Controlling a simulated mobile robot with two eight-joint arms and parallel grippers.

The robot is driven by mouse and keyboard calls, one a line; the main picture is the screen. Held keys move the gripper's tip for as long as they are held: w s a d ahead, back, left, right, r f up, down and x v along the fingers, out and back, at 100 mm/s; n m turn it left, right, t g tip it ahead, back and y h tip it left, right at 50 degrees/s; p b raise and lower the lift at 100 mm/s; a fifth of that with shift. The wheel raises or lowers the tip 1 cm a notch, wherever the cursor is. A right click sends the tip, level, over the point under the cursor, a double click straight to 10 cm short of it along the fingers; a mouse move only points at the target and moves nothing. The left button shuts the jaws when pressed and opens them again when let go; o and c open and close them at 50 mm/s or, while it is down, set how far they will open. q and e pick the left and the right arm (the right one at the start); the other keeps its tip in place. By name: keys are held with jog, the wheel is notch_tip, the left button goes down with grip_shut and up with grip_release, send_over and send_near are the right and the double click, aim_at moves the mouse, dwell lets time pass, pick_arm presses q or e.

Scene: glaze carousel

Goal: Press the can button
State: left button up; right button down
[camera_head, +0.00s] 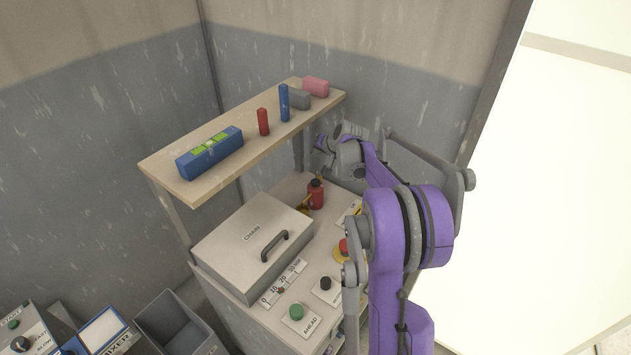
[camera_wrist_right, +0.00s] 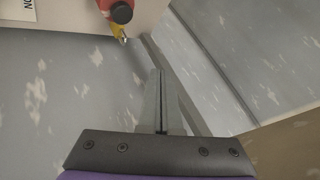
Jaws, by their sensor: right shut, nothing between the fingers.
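A small red can-like item (camera_head: 316,196) with a dark top stands on the bench at the back, beside the box, with a yellow part at its left. It also shows at the top edge of the right wrist view (camera_wrist_right: 117,10), partly cut off, with a dark round cap and yellow tip. I cannot tell which part is the can button. My right gripper (camera_head: 322,145) is above and behind the can, by the shelf's right end, apart from it. Its fingers (camera_wrist_right: 160,73) are shut and empty in the right wrist view. My left gripper is not in view.
A wooden shelf (camera_head: 176,178) bears a blue box (camera_head: 209,154), markers and blocks. Below are a grey lidded box (camera_head: 236,232), a green button (camera_head: 296,312), a black button (camera_head: 325,284) and a red button (camera_head: 344,246). A grey bin (camera_head: 172,313) stands lower left.

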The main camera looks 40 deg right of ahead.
aim_at(317, 184)
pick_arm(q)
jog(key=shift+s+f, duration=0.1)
pick_arm(e)
jog(key=shift+f, duration=0.15)
notch_tip(317, 184, down, 8)
jog(key=b, duration=0.3)
jog(key=shift+s, duration=0.15)
jog(key=shift+f+b, duration=0.3)
jog(key=shift+b, duration=0.05)
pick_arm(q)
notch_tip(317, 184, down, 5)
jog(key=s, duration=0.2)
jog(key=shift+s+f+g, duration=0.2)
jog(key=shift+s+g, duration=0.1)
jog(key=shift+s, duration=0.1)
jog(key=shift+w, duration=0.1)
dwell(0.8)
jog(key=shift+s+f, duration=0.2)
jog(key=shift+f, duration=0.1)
pick_arm(e)
jog(key=shift+f, duration=0.4)
